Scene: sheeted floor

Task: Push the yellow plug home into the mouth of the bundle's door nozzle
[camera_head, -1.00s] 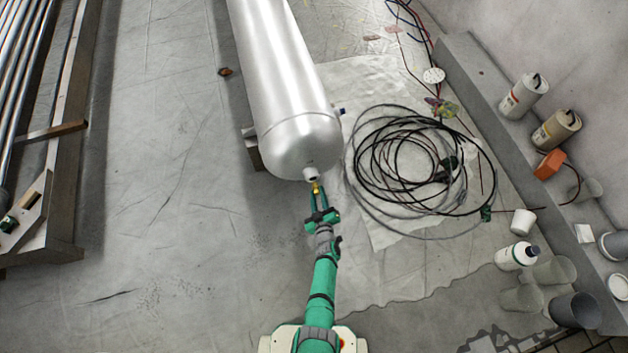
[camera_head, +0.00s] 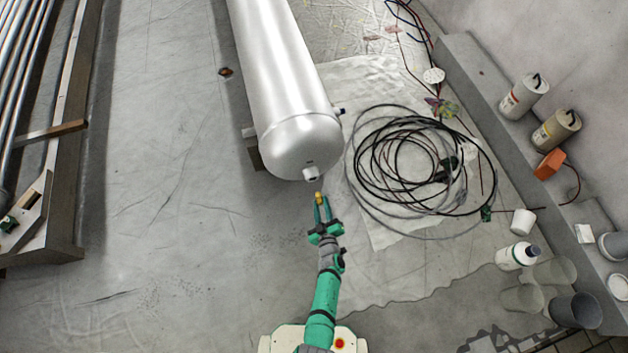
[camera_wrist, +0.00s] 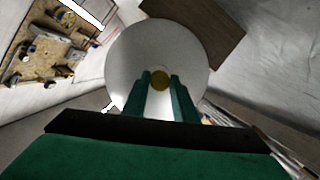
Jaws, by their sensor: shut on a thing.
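The bundle (camera_head: 285,85) is a large silver cylinder with a domed end facing me; its end also fills the middle of the wrist view (camera_wrist: 130,65). The short door nozzle (camera_head: 311,173) sticks out low on that end. My gripper (camera_head: 319,203) is shut on the yellow plug (camera_head: 318,196), which shows between the green fingertips in the wrist view (camera_wrist: 160,79). The plug is outside the nozzle, a small gap below and right of it in the head view. In the wrist view the nozzle mouth is hidden behind the plug and fingers.
A coil of black cable (camera_head: 415,165) lies on a pale sheet right of the bundle. Bottles and cups stand along the ledge (camera_head: 480,85) at right. A rack of pipes (camera_head: 30,80) is at left. The floor (camera_head: 170,200) between rack and bundle is mostly clear.

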